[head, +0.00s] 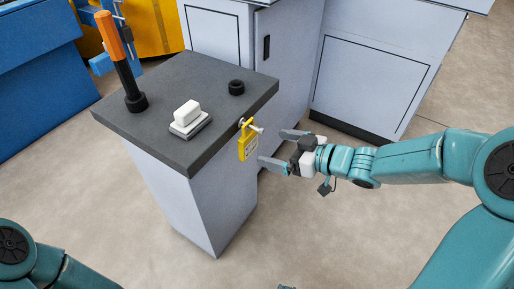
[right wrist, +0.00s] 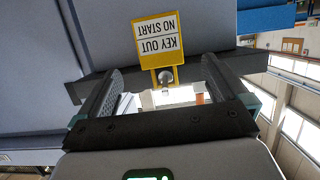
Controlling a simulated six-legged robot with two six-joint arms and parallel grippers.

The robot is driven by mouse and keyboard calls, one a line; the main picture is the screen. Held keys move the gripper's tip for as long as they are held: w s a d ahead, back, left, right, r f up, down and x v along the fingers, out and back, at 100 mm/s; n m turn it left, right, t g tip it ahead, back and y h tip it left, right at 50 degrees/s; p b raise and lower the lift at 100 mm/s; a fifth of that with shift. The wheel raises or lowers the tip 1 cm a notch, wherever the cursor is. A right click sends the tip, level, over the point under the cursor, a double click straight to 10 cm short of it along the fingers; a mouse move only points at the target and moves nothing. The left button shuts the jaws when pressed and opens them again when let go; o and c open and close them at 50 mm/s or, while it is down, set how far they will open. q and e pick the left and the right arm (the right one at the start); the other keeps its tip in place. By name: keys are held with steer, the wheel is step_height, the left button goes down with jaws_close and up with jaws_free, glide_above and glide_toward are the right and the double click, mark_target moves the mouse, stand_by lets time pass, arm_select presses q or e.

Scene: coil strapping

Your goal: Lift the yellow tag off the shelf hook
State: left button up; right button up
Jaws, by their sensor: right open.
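The yellow tag (head: 247,149) hangs from a small pale hook (head: 256,128) on the right edge of the dark-topped stand (head: 190,165). In the right wrist view the tag (right wrist: 158,38) appears upside down, reading "KEY OUT NO START", with the round end of the hook (right wrist: 166,77) by its narrow part. My right gripper (head: 275,147) is open and empty, just right of the tag and apart from it. In the right wrist view its fingers (right wrist: 163,75) stand either side of the hook and the tag's narrow part. My left gripper is not in view.
An orange-handled lever (head: 115,50), a white switch block (head: 187,115) and a black knob (head: 236,87) stand on the dark top. Grey cabinets (head: 370,75) stand behind. A blue unit (head: 38,75) is at the left. The floor at the front is clear.

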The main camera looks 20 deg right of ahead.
mark_target(251, 139)
steer(key=b+x, duration=0.2)
steer(key=x, duration=0.4)
steer(key=shift+w+a+f, duration=0.2)
steer(key=shift+w+f, duration=0.05)
steer(key=shift+w+a, duration=0.4)
steer(key=shift+w, duration=0.15)
steer(key=c, duration=1.3)
steer(key=shift+r+p, duration=0.55)
steer(key=shift+r, duration=0.05)
steer(key=shift+c, duration=0.3)
steer(key=shift+s+d, duration=0.1)
steer(key=shift+s+d, duration=0.2)
steer(key=shift+s, duration=0.05)
steer(key=shift+s+d, duration=0.15)
steer(key=shift+c, duration=0.8)
steer(key=shift+f+p+v, duration=0.15)
steer(key=shift+p+v, duration=0.4)
steer(key=shift+v, duration=0.55)
steer(key=shift+f+p+v, duration=0.15)
steer(key=shift+p+v, duration=0.35)
steer(key=shift+v, duration=0.6)
